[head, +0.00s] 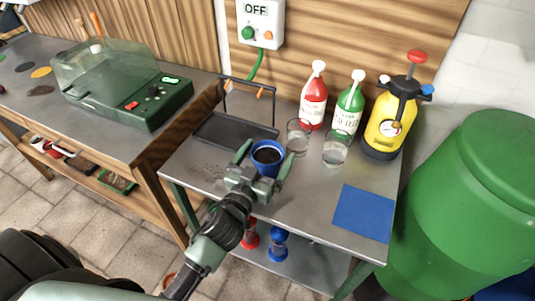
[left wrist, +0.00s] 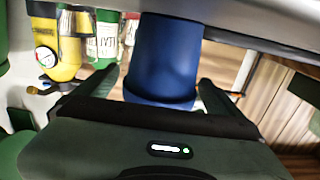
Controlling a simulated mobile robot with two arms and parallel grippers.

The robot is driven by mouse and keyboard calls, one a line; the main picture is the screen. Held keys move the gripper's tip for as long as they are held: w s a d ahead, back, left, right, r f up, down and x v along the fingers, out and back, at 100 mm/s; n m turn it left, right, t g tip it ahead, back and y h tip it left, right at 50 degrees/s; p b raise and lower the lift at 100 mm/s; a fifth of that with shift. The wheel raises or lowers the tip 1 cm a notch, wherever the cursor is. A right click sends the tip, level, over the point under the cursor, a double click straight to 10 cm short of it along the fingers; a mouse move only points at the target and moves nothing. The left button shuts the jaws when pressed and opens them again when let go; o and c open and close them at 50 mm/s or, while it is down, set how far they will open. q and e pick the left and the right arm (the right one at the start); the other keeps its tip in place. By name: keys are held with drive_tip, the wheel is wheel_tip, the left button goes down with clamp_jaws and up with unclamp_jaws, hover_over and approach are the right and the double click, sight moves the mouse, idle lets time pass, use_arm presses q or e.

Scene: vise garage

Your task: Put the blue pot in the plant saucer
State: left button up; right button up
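The blue pot (head: 268,153), filled with dark soil, stands upright on the grey metal table. My left gripper (head: 262,168) is open, with one finger on either side of the pot. In the left wrist view the picture is upside down. The pot (left wrist: 163,60) sits between the two fingers (left wrist: 160,85), with a visible gap at the left finger and little or none at the right. I cannot make out a plant saucer for certain in either view. My right gripper is not in view.
Two clear glasses (head: 335,151) stand right of the pot, before a red bottle (head: 313,105), a green bottle (head: 348,106) and a yellow sprayer (head: 390,125). A dark handled tray (head: 232,132) lies behind left. A blue mat (head: 364,212) lies front right; table between is clear.

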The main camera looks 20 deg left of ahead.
sight(274, 146)
use_arm(q)
drive_tip(key=shift+r, duration=0.15)
drive_tip(key=shift+o, duration=0.2)
drive_tip(key=s+b, duration=0.1)
drive_tip(key=s, duration=1)
drive_tip(key=shift+s+a+b, duration=0.2)
drive_tip(key=shift+s+b, duration=0.1)
drive_tip(key=shift+b, duration=0.1)
drive_tip(key=w+p, duration=0.1)
drive_tip(key=p, duration=0.1)
drive_tip(key=r+p, duration=0.1)
drive_tip(key=p, duration=0.1)
drive_tip(key=w+p, duration=0.1)
drive_tip(key=shift+w+d+r+g+p, duration=0.2)
drive_tip(key=shift+w+r+g+p, duration=0.1)
drive_tip(key=shift+w+r+p, duration=0.1)
drive_tip(key=w+p, duration=0.3)
drive_tip(key=shift+f+g+p, duration=0.2)
drive_tip(key=shift+g+p, duration=0.1)
drive_tip(key=shift+g, duration=0.1)
drive_tip(key=w, duration=0.2)
drive_tip(key=w+f+p, duration=0.1)
drive_tip(key=w, duration=0.2)
drive_tip(key=w+p, duration=0.1)
drive_tip(key=w, duration=0.1)
drive_tip(key=shift+w+f, duration=0.55)
drive_tip(key=shift+w, duration=0.4)
drive_tip(key=shift+r, duration=0.1)
drive_tip(key=c, duration=1.7)
drive_tip(key=shift+c, duration=0.2)
